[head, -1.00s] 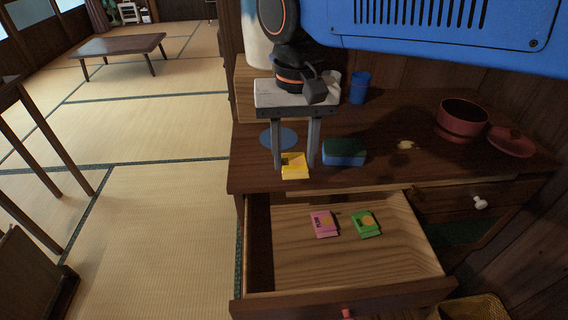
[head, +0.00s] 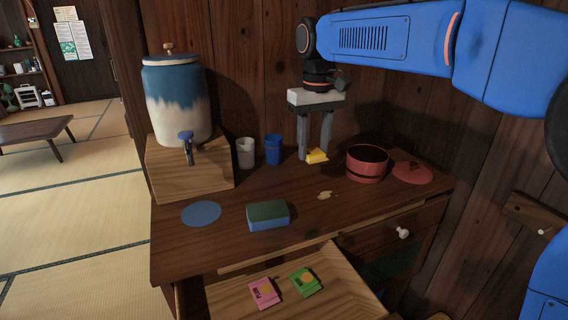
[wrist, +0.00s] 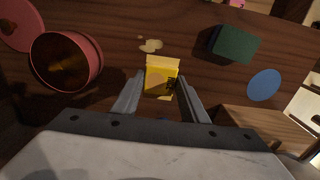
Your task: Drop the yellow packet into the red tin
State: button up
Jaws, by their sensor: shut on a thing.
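The yellow packet (head: 316,156) is between the fingertips of my gripper (head: 314,157), which is shut on it. In the head view it hangs just left of the red tin and looks a little above the cabinet top. The packet also shows in the wrist view (wrist: 161,78), between the two fingers. The red tin (head: 367,164) stands upright and open on the cabinet top. In the wrist view the tin (wrist: 66,62) is left of my gripper, with its dark inside showing. The red lid or disc (head: 412,173) lies right of the tin.
A sponge (head: 267,216), a blue disc (head: 201,213), a blue cup (head: 273,150), a white cup (head: 245,153) and a water dispenser (head: 178,105) stand left. A spill (head: 325,195) lies before the tin. The open drawer (head: 345,275) holds pink (head: 264,292) and green (head: 305,282) packets.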

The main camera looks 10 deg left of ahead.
send_near(365, 163)
jog(key=w+d, duration=0.3)
jog(key=w, duration=0.3)
notch_tip(365, 163, down, 6)
jog(key=o, duration=1.1)
jog(key=shift+a, duration=0.1)
jog(key=shift+r, duration=0.1)
